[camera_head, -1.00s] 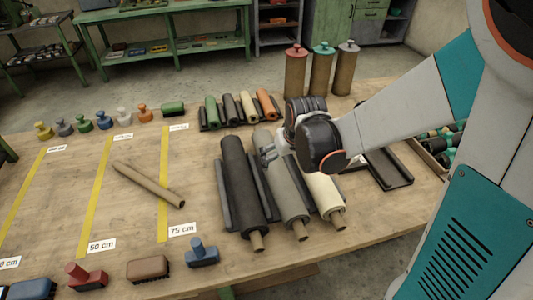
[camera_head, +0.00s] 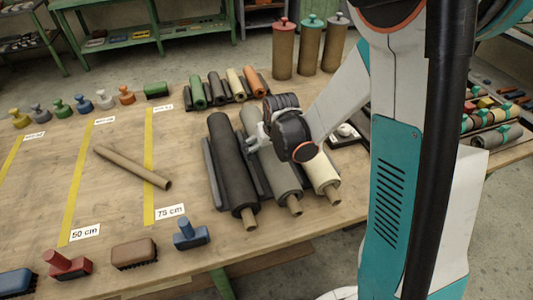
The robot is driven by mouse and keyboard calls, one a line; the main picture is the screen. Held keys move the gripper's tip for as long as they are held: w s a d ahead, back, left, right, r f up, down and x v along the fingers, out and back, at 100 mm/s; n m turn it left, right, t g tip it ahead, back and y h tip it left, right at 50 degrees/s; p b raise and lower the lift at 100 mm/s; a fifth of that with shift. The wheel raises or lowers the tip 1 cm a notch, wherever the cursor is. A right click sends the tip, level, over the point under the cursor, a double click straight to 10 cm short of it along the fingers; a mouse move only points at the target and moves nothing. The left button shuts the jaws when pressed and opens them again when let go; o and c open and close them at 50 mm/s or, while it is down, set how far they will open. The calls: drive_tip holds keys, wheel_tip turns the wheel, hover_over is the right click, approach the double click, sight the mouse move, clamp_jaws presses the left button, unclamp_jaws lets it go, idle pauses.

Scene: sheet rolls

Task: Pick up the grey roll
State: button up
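The grey roll (camera_head: 279,178) lies on the table between a black roll (camera_head: 230,170) and a cream roll (camera_head: 322,174), its brown core end towards the front. My gripper (camera_head: 256,142) is over the upper part of the grey roll, with its light fingers pointing left and down. Its wrist hides some of the grey and cream rolls. I cannot tell whether the fingers touch the grey roll or how far apart they are.
Dark rails flank the rolls. A bare brown tube (camera_head: 132,167) lies left of them. Several small rolls (camera_head: 232,88) lie behind, and three upright rolls (camera_head: 310,50) stand at the back. A blue-handled brush (camera_head: 191,234) sits near the front edge.

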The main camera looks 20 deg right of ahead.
drive_tip(key=shift+w+f, duration=0.1)
drive_tip(key=shift+f, duration=0.15)
drive_tip(key=shift+r, duration=0.1)
drive_tip(key=shift+c, duration=0.4)
drive_tip(key=c, duration=2.1)
drive_tip(key=shift+r, duration=0.1)
